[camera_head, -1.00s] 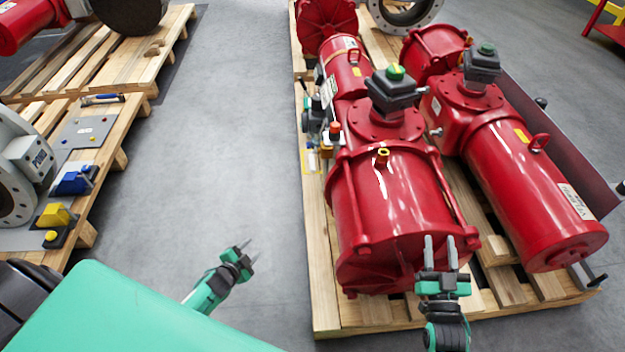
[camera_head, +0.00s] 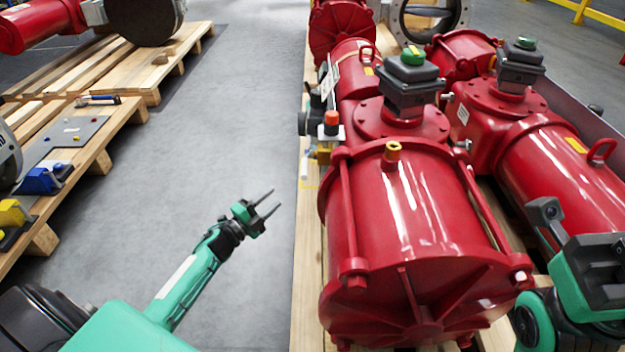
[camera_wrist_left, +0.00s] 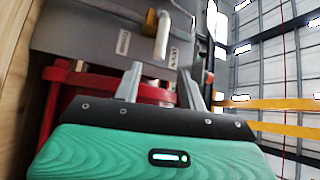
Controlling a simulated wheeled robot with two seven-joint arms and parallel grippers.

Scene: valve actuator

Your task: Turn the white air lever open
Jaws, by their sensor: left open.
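In the left wrist view a pale off-white lever-like handle (camera_wrist_left: 162,38) hangs from a brass-coloured fitting in front of a grey panel. It looks like the white air lever and lies beyond my left fingertips, apart from them. My left gripper (camera_head: 269,201) is open and empty over the floor, left of the red actuator (camera_head: 415,230); its spread fingers also show in the left wrist view (camera_wrist_left: 161,88). In the head view the small valve fittings (camera_head: 328,135) sit on the actuator's left side, and the lever cannot be made out there. My right gripper (camera_head: 590,270) is at the right edge, its fingers unclear.
A second red actuator (camera_head: 560,160) lies to the right. A wooden pallet (camera_head: 306,270) carries the actuators. Another pallet (camera_head: 60,185) with blue and yellow parts stands at the left. Grey floor (camera_head: 200,130) between the pallets is clear.

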